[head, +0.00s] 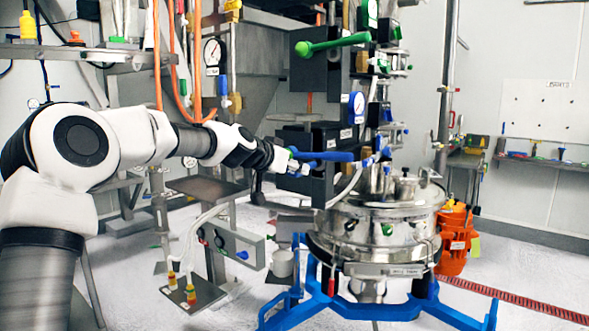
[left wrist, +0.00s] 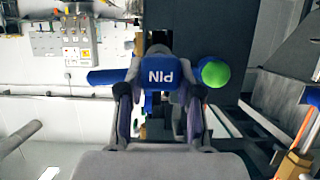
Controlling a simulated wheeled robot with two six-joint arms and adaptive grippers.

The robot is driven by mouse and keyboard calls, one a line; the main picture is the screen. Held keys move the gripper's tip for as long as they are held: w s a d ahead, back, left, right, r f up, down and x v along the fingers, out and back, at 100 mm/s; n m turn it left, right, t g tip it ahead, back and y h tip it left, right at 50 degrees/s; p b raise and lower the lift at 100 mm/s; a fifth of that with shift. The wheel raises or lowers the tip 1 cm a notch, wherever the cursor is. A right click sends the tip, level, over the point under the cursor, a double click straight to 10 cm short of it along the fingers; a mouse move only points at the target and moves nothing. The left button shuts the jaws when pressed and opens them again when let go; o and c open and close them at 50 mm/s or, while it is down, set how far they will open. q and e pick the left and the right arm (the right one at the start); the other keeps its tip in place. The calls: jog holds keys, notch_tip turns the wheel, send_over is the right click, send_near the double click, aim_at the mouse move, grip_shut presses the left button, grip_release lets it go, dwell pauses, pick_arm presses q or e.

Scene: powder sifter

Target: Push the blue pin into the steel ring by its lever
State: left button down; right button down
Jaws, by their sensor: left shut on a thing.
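The blue lever (head: 328,156) sticks out to the left of a dark block in the head view. In the left wrist view a blue piece (left wrist: 160,75) marked PIN, upside down there, sits between the fingertips. My left gripper (head: 291,164) reaches the lever's left end, and in the left wrist view (left wrist: 158,95) its fingers are closed on the blue piece. The pin's far end and the steel ring it fits cannot be made out clearly. My right gripper is out of view.
The steel sifter drum (head: 370,232) on a blue stand (head: 345,307) stands below right. A control box (head: 230,245) is below my arm. An orange motor (head: 455,238) stands behind right.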

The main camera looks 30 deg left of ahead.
pick_arm(q)
jog(key=shift+w, duration=0.25)
dwell(0.7)
jog(key=shift+w, duration=0.35)
jog(key=shift+w, duration=0.3)
jog(key=shift+w, duration=0.3)
jog(key=shift+w+d, duration=0.2)
jog(key=shift+w, duration=1.25)
jog(key=c, duration=0.7)
grip_release()
jog(key=shift+s, duration=0.1)
jog(key=v, duration=1.1)
jog(key=shift+s+r, duration=0.15)
jog(key=shift+s, duration=0.25)
